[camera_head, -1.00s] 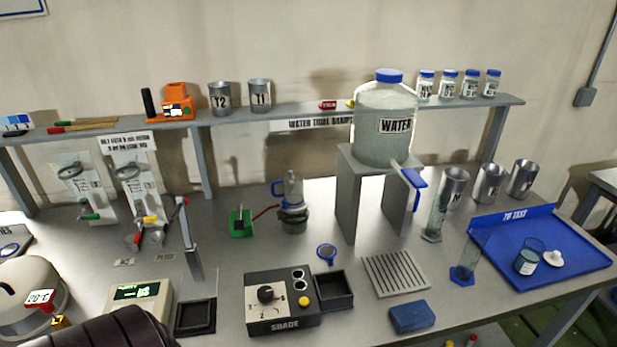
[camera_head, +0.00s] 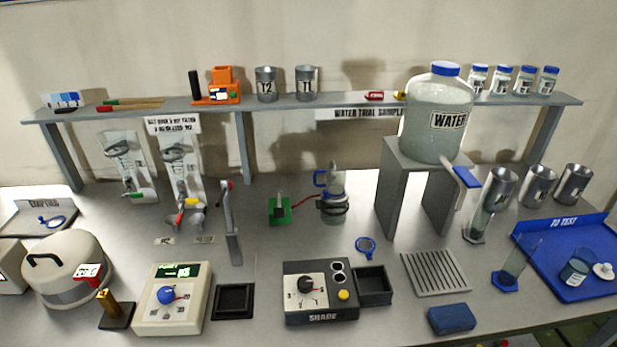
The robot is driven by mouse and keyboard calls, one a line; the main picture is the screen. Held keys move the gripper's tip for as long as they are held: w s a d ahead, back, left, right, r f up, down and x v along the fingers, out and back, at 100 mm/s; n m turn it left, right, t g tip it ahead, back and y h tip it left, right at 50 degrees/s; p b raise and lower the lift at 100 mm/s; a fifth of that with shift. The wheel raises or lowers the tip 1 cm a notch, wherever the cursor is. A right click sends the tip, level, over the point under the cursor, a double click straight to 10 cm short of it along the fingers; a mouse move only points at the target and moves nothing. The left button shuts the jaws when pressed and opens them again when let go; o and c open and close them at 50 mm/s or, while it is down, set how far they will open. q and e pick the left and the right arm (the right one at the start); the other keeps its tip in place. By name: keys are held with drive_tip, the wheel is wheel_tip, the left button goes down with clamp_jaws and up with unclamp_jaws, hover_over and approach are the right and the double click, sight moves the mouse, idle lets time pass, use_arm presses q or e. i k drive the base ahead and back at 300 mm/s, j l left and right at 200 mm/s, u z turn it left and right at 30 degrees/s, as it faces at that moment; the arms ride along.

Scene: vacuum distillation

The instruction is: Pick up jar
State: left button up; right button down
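A small open jar (camera_head: 573,273) with a dark label stands on the blue "TO TEST" tray (camera_head: 532,243) at the far right. Several small jars with blue lids (camera_head: 501,80) stand in a row at the right of the shelf. A large jar of water (camera_head: 430,138) with a blue cap stands on a grey stand (camera_head: 390,200). Which jar the task means cannot be told. Neither of my grippers is in view.
Metal cups (camera_head: 538,187), a glass cylinder (camera_head: 478,222) and a slotted grey rack (camera_head: 435,273) lie around the right side. A blue block (camera_head: 451,319) is near the front edge. The shade box (camera_head: 318,290) stands at front centre. Bare bench lies between the instruments.

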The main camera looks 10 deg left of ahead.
sight(581, 264)
drive_tip(key=z, duration=1.5)
drive_tip(key=i+l, duration=0.1)
drive_tip(key=l, duration=0.25)
drive_tip(key=i+l+z, duration=0.15)
drive_tip(key=l, duration=0.6)
drive_tip(key=i+z, duration=0.05)
